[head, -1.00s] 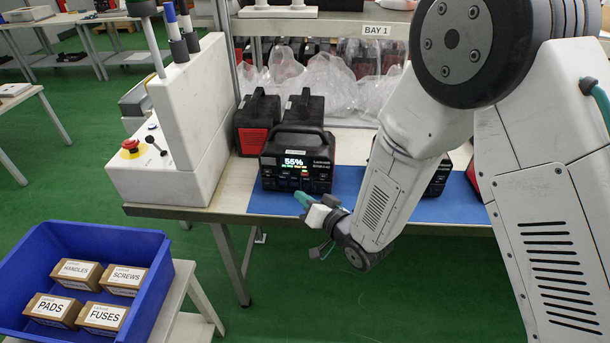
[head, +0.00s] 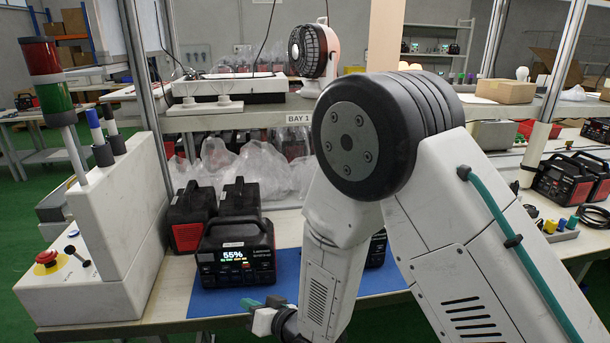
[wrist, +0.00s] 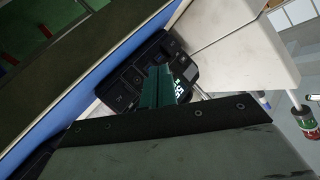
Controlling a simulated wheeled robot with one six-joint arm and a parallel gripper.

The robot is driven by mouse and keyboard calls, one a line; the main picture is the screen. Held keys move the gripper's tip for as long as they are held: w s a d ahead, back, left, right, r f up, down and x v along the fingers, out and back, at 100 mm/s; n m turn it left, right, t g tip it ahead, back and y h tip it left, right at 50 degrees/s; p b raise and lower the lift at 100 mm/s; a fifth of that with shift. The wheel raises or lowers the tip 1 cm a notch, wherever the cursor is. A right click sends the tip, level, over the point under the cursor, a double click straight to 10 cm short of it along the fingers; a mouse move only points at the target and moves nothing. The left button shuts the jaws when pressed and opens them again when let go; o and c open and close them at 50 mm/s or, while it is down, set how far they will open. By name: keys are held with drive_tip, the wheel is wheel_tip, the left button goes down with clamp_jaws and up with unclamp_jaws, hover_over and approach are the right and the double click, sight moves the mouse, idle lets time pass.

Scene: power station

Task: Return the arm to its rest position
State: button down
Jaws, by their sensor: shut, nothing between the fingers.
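My gripper (head: 266,304) shows at the bottom of the head view, at the end of my folded white arm. Its teal fingers are together with nothing between them. They also show in the wrist view (wrist: 156,88), pointing towards a black power station. That power station (head: 236,254), with a lit display reading 55%, stands upright on the blue mat (head: 200,303). In the head view my gripper is in front of and below its right side. Whether they touch is not clear; I see no grip on it. The power station also shows in the wrist view (wrist: 128,82).
A white control box (head: 105,225) with a red emergency button and a signal tower (head: 48,82) stands left of the mat. More power stations (head: 190,215) stand behind. A shelf marked BAY 1 (head: 285,119) spans above. Other power stations (head: 565,182) stand at far right.

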drive_tip(key=s+d+f+g+h, duration=0.2)
drive_tip(key=d+f+h, duration=0.2)
drive_tip(key=f, duration=0.2)
drive_tip(key=s+d+r+g+h, duration=0.1)
drive_tip(key=d+r+g+h, duration=0.15)
drive_tip(key=d, duration=0.45)
drive_tip(key=d+r+g+h, duration=0.1)
drive_tip(key=d+r+h, duration=0.3)
drive_tip(key=d, duration=0.3)
drive_tip(key=s+d+r+m+h, duration=0.1)
drive_tip(key=s+d+r+m, duration=0.1)
drive_tip(key=s+d+r, duration=0.8)
drive_tip(key=s+d+r+m+g+h, duration=0.1)
drive_tip(key=s+d+r+m, duration=0.1)
drive_tip(key=s+d+r, duration=0.8)
drive_tip(key=d+r, duration=0.5)
drive_tip(key=r, duration=0.1)
drive_tip(key=shift+r, duration=0.4)
drive_tip(key=shift+s+g, duration=0.15)
drive_tip(key=shift+g, duration=0.2)
